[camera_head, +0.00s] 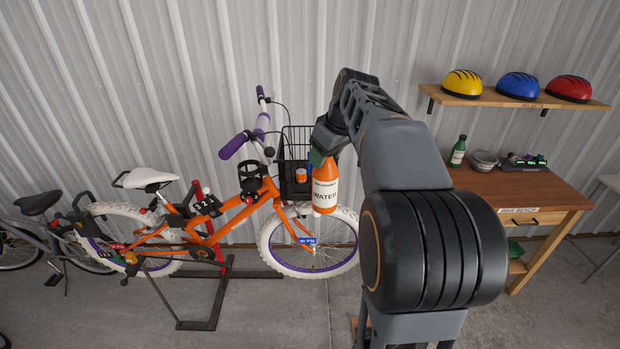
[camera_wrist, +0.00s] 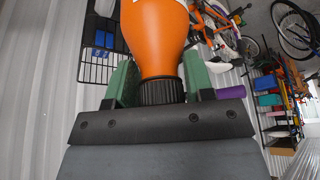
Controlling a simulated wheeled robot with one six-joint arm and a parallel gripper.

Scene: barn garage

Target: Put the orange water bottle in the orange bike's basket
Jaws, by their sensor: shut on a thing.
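The orange water bottle (camera_head: 325,185), with a white WATER label, hangs upright from my gripper (camera_head: 324,146). In the wrist view the green fingers are shut on the black cap of the bottle (camera_wrist: 158,35). The orange bike (camera_head: 215,225) stands in a rack, with a black wire basket (camera_head: 292,146) at its handlebar. In the head view the bottle overlaps the basket's right side and the front wheel; I cannot tell its depth from the basket. The basket also shows in the wrist view (camera_wrist: 95,72), left of the bottle. Something orange and blue shows at the basket, partly hidden.
Purple handlebar grips (camera_head: 233,146) stick up left of the basket. A wooden bench (camera_head: 520,192) at right holds a green bottle (camera_head: 458,150) and small items. A shelf above it (camera_head: 510,98) carries yellow, blue and red helmets. Another bike (camera_head: 40,240) stands at far left.

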